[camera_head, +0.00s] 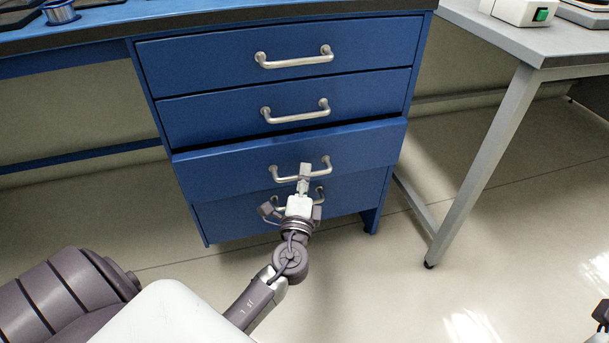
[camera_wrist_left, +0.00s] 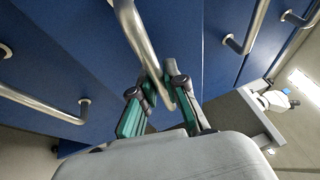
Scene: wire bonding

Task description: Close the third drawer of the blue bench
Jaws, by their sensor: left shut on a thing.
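The blue bench (camera_head: 146,85) has a stack of drawers with silver handles. The third drawer from the top (camera_head: 225,178) stands slightly out from the others, with a dark gap above its front. My left gripper (camera_head: 304,173) is at this drawer's handle (camera_head: 284,179), shut on the bar. In the left wrist view the handle (camera_wrist_left: 136,32) runs between the fingers of my left gripper (camera_wrist_left: 160,88). The top, second and bottom drawers look shut. The bottom handle is partly hidden behind my gripper. A dark part, apparently of my right gripper (camera_head: 602,314), is cut off at the right edge.
A grey table (camera_head: 540,42) stands to the right, its slanted leg (camera_head: 485,160) near the bench. A spool (camera_head: 59,11) sits on the bench top at the left. The floor (camera_head: 400,290) in front of the drawers is clear to the right of my left arm.

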